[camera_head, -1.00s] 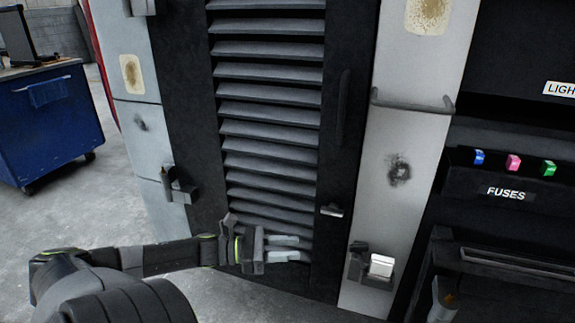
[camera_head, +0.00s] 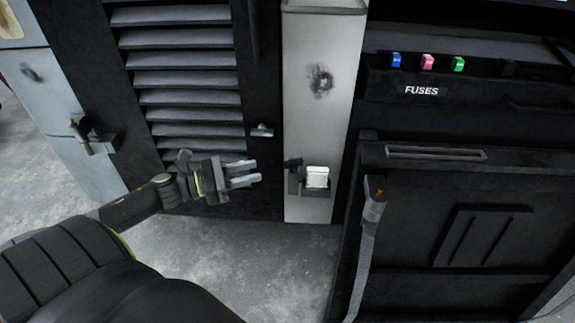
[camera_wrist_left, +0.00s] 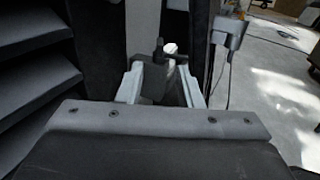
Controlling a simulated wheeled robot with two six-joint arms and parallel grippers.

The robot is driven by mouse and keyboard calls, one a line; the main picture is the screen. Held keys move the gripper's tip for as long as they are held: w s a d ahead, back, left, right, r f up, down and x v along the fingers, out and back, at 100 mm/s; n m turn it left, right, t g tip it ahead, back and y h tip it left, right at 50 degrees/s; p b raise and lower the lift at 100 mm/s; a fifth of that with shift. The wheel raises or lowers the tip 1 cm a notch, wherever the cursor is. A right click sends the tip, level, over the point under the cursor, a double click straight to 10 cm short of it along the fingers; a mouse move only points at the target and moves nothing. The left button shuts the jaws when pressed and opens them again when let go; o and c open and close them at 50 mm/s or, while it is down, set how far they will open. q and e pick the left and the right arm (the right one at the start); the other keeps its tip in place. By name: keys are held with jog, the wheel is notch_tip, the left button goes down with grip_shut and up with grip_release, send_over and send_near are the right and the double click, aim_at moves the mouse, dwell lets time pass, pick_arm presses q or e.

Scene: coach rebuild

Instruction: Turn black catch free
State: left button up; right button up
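The black catch (camera_head: 294,174) is mounted low on the grey post, beside a white block (camera_head: 317,177). In the left wrist view the black catch (camera_wrist_left: 156,76) stands ahead, between the lines of my two fingers, with a pale part behind it. My left gripper (camera_head: 250,173) is open, its light fingers pointing right toward the catch. In the head view a gap shows between fingertips and catch. In the left wrist view the open left gripper (camera_wrist_left: 160,92) appears empty; I cannot tell any contact. My right gripper is not in view.
A louvered black door (camera_head: 190,85) with a small silver latch (camera_head: 262,130) is behind my left gripper. Another catch (camera_head: 92,136) is at the left. A grey hook with a strap (camera_head: 374,200) hangs right of the post. Coloured fuses (camera_head: 427,62) sit above. Floor below is open.

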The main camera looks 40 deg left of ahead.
aim_at(285, 164)
pick_arm(q)
jog(key=x, duration=0.8)
jog(key=shift+w+d+r, duration=0.15)
jog(key=shift+w+d, duration=0.1)
jog(key=shift+w, duration=0.05)
jog(key=shift+p+x, duration=0.3)
jog(key=shift+x, duration=0.5)
grip_shut()
